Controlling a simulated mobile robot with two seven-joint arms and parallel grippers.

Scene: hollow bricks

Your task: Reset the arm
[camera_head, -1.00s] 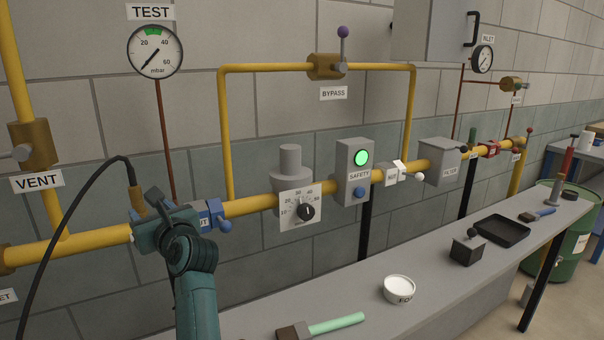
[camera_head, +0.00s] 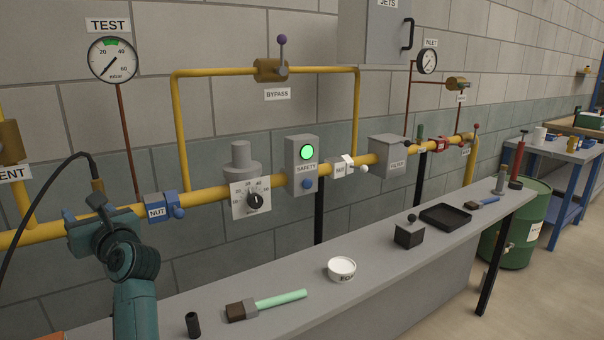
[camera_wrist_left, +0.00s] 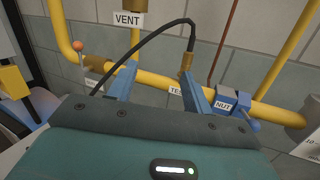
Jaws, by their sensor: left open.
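My left gripper (camera_head: 102,222) is in front of the yellow pipe at the left of the head view, left of the blue nut (camera_head: 160,208). In the left wrist view its two blue fingers (camera_wrist_left: 158,82) are spread apart with nothing between them. The black hose (camera_wrist_left: 145,48) arches to a brass fitting (camera_wrist_left: 187,63) at the pipe, beside a partly hidden label. The right finger overlaps the area just below that fitting; I cannot tell whether they touch. My right gripper is not in view.
The yellow pipe (camera_head: 205,195) runs along the wall with a dial regulator (camera_head: 250,197) and a green-lit safety box (camera_head: 303,165). The grey bench (camera_head: 290,318) holds a brush (camera_head: 280,300), a white bowl (camera_head: 341,269), a dark block (camera_head: 409,235) and a black tray (camera_head: 445,216).

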